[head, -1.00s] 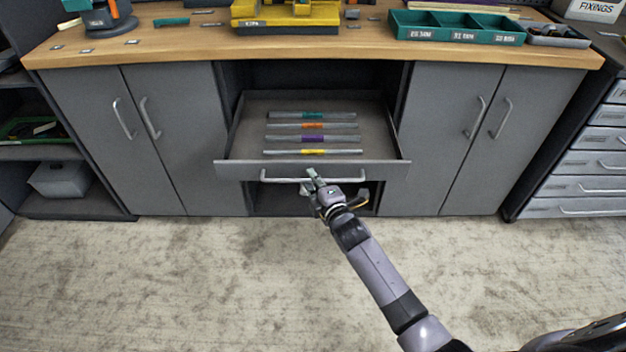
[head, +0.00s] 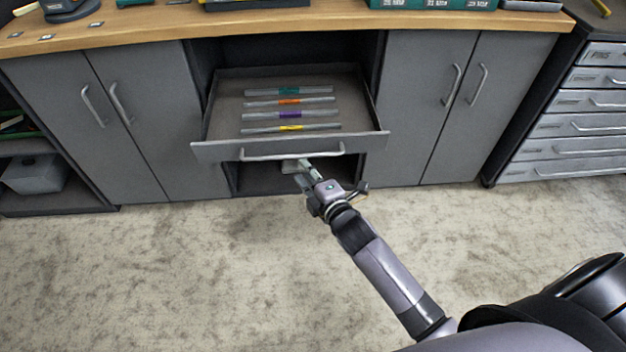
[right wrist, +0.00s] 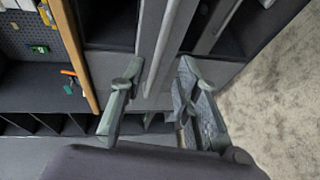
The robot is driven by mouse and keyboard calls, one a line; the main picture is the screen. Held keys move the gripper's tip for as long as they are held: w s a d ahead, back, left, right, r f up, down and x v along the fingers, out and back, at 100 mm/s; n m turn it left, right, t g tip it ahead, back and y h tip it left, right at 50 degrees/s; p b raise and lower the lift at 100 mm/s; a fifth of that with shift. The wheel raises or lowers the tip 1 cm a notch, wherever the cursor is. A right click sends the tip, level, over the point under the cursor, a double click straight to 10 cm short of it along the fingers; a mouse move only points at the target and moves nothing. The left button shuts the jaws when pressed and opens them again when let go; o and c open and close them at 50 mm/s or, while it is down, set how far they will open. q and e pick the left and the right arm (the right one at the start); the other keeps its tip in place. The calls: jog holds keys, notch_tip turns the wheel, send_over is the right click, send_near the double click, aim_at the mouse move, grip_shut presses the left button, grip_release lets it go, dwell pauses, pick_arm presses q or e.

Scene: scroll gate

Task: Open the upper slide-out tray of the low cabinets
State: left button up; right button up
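The upper slide-out tray (head: 218,150) stands pulled out from the middle bay of the low cabinets, well clear of the bay's front. Several strips with coloured bands lie in it. Its long bar handle (head: 262,156) runs across the front panel. My right gripper (head: 299,173) is just below and in front of the handle, near its right half. In the right wrist view its two fingers (right wrist: 155,98) are spread apart, with a long grey bar or panel edge passing behind the gap. I cannot tell whether they touch the handle. My left gripper is not in view.
Closed cabinet doors (head: 420,110) flank the bay. The wooden worktop (head: 330,18) runs above it. A drawer unit (head: 570,125) stands at the right and open shelves (head: 45,205) at the left. The carpet (head: 180,270) in front is clear.

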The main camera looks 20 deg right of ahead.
jog(key=v, duration=0.3)
jog(key=shift+s+r, duration=0.15)
jog(key=shift+s, duration=0.15)
